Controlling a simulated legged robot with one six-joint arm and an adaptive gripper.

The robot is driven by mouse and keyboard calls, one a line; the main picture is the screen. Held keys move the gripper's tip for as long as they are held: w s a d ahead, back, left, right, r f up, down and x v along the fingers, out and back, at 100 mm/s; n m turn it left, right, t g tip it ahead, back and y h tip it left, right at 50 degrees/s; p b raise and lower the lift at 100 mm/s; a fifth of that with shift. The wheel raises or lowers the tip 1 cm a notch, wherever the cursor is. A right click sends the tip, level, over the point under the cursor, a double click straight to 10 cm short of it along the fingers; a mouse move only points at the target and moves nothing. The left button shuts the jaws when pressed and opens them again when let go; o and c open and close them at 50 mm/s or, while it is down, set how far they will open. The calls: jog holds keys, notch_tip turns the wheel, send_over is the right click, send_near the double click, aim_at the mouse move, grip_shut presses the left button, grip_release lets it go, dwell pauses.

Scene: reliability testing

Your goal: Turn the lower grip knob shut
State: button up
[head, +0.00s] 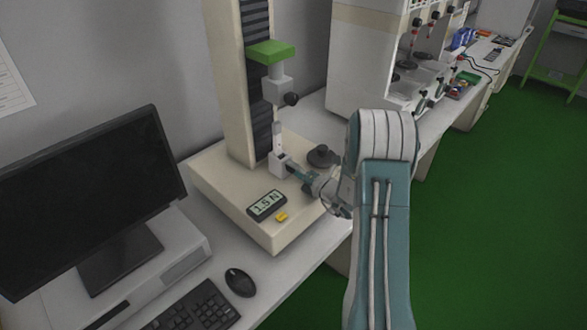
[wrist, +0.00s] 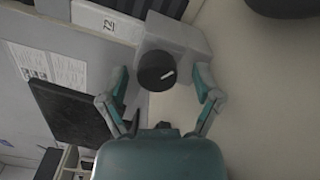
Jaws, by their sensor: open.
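The lower grip (head: 281,163) is a light grey block on the tester's base. In the wrist view its round black knob (wrist: 156,71) faces the camera, with a white mark line slanting up to the right. A pale specimen strip (head: 277,135) stands up from the lower grip. My gripper (wrist: 165,84) is open, with one finger on each side of the knob. A gap shows between each finger and the knob, and the gripper holds nothing.
The upper grip (head: 278,90), with a black knob (head: 291,99), hangs above under a green block (head: 271,52). A display (head: 267,205) reading 1.5 N and a yellow button (head: 282,217) lie in front. A black disc (head: 322,156) sits behind my gripper. A monitor (head: 95,190) stands left.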

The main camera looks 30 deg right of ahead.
jog(key=v, duration=1.1)
jog(key=shift+s+d, duration=0.2)
jog(key=shift+a, duration=0.1)
jog(key=s+a+r+n+g+y, duration=0.2)
jog(key=s+a+r+n+g, duration=0.15)
jog(key=a+n, duration=0.35)
jog(key=s+a+r+n+g+y, duration=0.2)
jog(key=a+r+n+g, duration=0.2)
jog(key=a+n, duration=0.3)
jog(key=s+a+r+n+g+y, duration=0.1)
jog(key=s+a+r+n+g, duration=0.1)
jog(key=a+r+n+g, duration=0.35)
jog(key=s+r+n+h, duration=0.3)
jog(key=s+n+h, duration=0.2)
jog(key=n, duration=0.7)
jog(key=s+a+r+n+t+h, duration=0.1)
jog(key=s+r+n+h, duration=0.1)
jog(key=s+n+h, duration=0.4)
jog(key=s+n, duration=0.4)
jog(key=n, duration=0.3)
jog(key=shift+s+a+r+t, duration=0.25)
jog(key=shift+a+r+t, duration=0.05)
jog(key=shift+r, duration=0.1)
jog(key=shift+n, duration=0.25)
